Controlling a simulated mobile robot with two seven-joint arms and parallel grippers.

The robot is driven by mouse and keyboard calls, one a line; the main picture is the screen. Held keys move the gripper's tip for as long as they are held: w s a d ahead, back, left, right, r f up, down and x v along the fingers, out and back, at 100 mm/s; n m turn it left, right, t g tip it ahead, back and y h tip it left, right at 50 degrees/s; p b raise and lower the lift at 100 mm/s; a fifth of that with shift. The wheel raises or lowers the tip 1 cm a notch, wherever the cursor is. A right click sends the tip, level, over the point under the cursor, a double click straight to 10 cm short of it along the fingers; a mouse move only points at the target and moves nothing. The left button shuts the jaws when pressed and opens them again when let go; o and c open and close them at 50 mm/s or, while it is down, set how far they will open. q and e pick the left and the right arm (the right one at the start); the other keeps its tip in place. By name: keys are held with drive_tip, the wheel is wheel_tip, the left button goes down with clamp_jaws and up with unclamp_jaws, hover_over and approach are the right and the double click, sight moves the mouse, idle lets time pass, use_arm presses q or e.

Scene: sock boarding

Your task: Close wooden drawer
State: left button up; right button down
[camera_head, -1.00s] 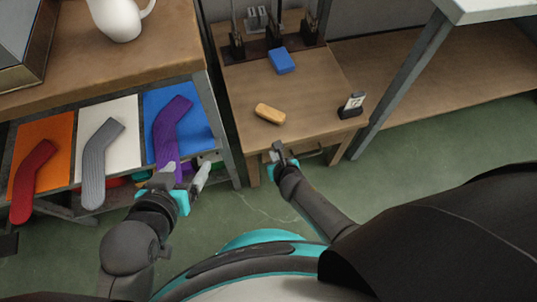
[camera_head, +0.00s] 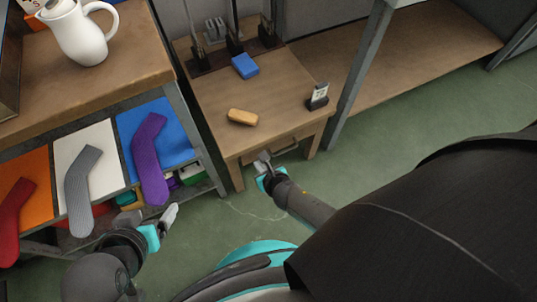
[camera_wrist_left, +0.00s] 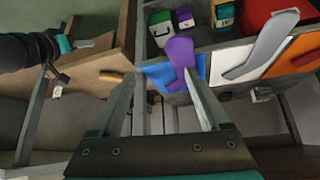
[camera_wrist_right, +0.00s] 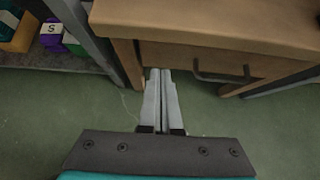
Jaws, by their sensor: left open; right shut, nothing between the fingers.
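The wooden drawer (camera_head: 272,153) is in the front of the small wooden table, under its top, with a dark bar handle (camera_head: 286,148). In the right wrist view the drawer front (camera_wrist_right: 195,60) looks close to flush with the table frame; I cannot tell whether a small gap remains. My right gripper (camera_head: 264,160) is shut and empty, its fingertips at the drawer front, left of the handle (camera_wrist_right: 225,76). Whether they touch it is unclear. My left gripper (camera_head: 150,217) is open and empty, below the sock shelf, away from the drawer.
A blue block (camera_head: 245,66), a tan block (camera_head: 242,117) and a small card stand (camera_head: 318,96) are on the table (camera_head: 205,100). Red, grey and purple (camera_head: 149,160) socks lie on coloured boards at left. A white jug (camera_head: 80,32) stands above. Green floor is clear in front.

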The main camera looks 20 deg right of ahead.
use_arm(q)
drive_tip(key=s+a+f+g+y+p, duration=0.1)
drive_tip(key=s+a+f+g+p, duration=0.1)
drive_tip(key=f+p, duration=0.3)
drive_tip(key=shift+s+a+f+g, duration=0.35)
drive_tip(key=shift+s+f+g, duration=0.3)
drive_tip(key=shift+f, duration=0.6)
use_arm(e)
drive_tip(key=v, duration=0.9)
use_arm(q)
drive_tip(key=shift+w+f, duration=0.1)
use_arm(e)
drive_tip(key=shift+s+f, duration=0.1)
